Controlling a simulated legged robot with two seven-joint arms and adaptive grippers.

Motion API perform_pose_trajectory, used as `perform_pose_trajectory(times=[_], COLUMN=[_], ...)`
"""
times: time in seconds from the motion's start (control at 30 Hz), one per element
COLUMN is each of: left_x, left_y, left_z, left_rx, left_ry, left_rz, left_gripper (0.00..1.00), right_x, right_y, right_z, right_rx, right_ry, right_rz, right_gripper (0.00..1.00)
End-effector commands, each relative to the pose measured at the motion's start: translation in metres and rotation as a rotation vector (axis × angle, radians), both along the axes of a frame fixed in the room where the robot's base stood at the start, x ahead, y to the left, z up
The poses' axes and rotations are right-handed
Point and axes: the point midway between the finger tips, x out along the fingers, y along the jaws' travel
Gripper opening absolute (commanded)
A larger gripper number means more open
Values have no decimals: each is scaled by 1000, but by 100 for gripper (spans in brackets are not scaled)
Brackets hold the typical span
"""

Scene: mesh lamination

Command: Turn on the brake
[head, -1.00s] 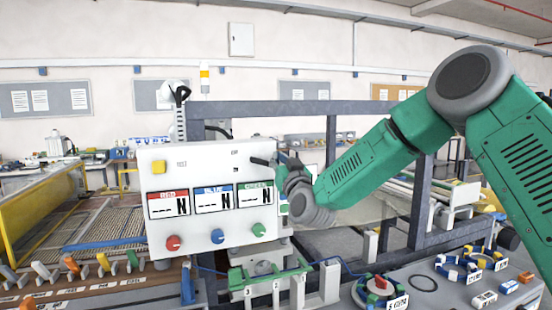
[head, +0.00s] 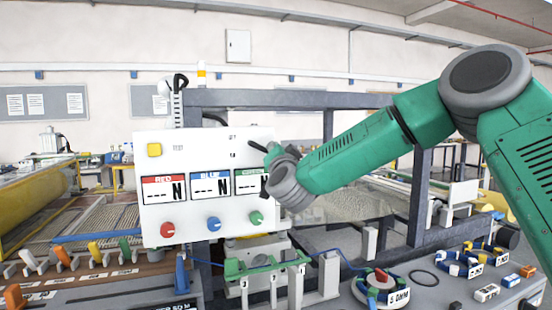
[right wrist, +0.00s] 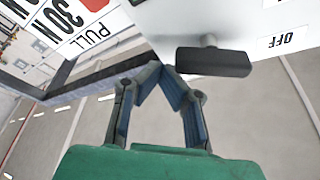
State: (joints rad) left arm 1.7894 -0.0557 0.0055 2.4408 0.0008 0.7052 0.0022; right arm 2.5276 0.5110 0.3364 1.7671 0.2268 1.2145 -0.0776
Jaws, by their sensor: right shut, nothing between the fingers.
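The white control panel (head: 180,150) stands in front of the grey frame, with a dark lever handle (head: 257,146) at its upper right. In the right wrist view this black bar handle (right wrist: 213,62) is on a short stem beside an "OFF" label (right wrist: 285,41). My right gripper (head: 272,150) is at the panel's right side, covering part of its edge. In the right wrist view its blue-padded fingertips (right wrist: 167,72) are together and empty, just beside the left end of the handle. I cannot tell whether they touch it. My left gripper is not in view.
The panel carries a yellow button (head: 154,150), three displays and red (head: 167,229), blue (head: 213,223) and green (head: 256,218) knobs. A row of coloured levers (head: 62,257) is at the left. A green clamp block (head: 265,264) stands below the panel.

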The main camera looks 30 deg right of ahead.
Motion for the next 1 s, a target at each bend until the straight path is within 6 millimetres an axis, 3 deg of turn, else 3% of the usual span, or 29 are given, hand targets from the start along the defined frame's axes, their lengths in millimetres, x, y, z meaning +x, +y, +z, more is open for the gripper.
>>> perform_pose_trajectory(times=[0.17,0.5,1.0], left_x=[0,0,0], left_y=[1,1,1], left_z=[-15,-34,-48], left_rx=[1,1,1], left_ry=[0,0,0], left_rz=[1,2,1], left_gripper=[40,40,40], right_x=[0,2,1], right_y=[10,3,8], right_z=[-3,-15,-18], right_rx=[157,479,820], right_ry=[-42,-112,-199], right_rz=[6,7,1], right_gripper=[0,0,0])
